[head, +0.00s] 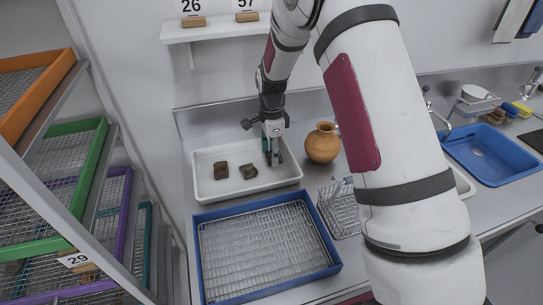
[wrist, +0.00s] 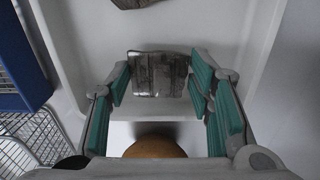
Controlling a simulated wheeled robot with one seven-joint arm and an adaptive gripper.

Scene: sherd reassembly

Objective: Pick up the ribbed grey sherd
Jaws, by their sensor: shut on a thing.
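My gripper (head: 272,157) is down at the right end of the white tray (head: 215,197) in the head view. In the wrist view my gripper (wrist: 160,85) has its teal pads on either side of the ribbed grey sherd (wrist: 158,73), shut on it. The sherd is grey with parallel ridges. In the head view it is hard to make out between the fingers. I cannot tell whether it touches the tray floor.
Two brown sherds lie in the tray, one left (head: 221,170) and one nearer my gripper (head: 249,171). A round orange-brown pot (head: 322,143) stands close right of the tray. A blue-rimmed mesh tray (head: 270,291) and a wire basket (head: 341,210) are in front.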

